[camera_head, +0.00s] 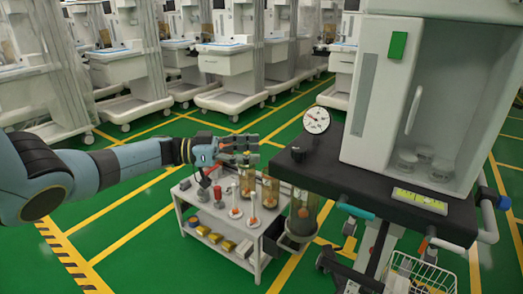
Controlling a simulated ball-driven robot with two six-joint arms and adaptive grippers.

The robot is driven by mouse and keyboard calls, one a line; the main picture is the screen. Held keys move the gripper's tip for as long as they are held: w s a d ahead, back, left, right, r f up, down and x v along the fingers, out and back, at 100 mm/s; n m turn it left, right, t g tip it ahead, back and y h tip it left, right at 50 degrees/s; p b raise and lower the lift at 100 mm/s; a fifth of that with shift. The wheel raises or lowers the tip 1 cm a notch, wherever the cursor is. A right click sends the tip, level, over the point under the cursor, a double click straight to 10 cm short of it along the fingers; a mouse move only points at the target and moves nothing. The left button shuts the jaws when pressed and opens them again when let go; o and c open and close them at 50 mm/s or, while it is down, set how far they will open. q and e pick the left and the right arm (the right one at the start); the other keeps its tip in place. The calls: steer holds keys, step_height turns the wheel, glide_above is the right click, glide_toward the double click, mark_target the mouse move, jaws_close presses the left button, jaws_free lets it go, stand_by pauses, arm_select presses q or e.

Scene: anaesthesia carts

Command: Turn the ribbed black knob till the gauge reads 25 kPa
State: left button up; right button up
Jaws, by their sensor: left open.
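The round white gauge (316,120) stands at the left edge of the black cart top. Its dial faces me, but the needle and figures are too small to read. A black knob (301,147) sits just below the gauge on the corner of the cart top; its ribs cannot be made out. My left gripper (255,148) comes in from the left over the small white trolley. It is open and empty, pointing right, with a gap between its fingertips and the knob. My right gripper is not in view.
The black cart top (350,185) carries a white cabinet (400,95) and a yellow-green display (420,200). The white trolley (253,256) below holds several bottles and stands. A canister (302,215) hangs under the cart's edge. More carts stand behind; green floor lies open at left.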

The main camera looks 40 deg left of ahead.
arm_select(q)
steer(key=w+a+t+y, duration=0.1)
steer(key=w+a+y, duration=0.1)
steer(key=w, duration=0.1)
step_height(320, 180, up, 5)
steer(key=n+t+y+b, duration=0.5)
steer(key=n+t+y, duration=0.2)
steer(key=y, duration=0.4)
glide_above(296, 153)
steer(key=a, duration=0.3)
steer(key=shift+s+a, duration=0.2)
steer(key=shift+s, duration=0.2)
steer(key=s+d+f+n+g+y+b, duration=0.1)
steer(key=s+d+f+n+y+b, duration=0.1)
steer(key=s+d+f+n, duration=0.4)
steer(key=w+a, duration=0.1)
steer(key=w, duration=0.2)
steer(key=w+a+m+p, duration=0.1)
steer(key=w, duration=0.1)
steer(key=w+r+m, duration=0.1)
steer(key=w, duration=0.2)
steer(key=shift+w+a+p, duration=0.35)
steer(key=shift+a+p, duration=0.05)
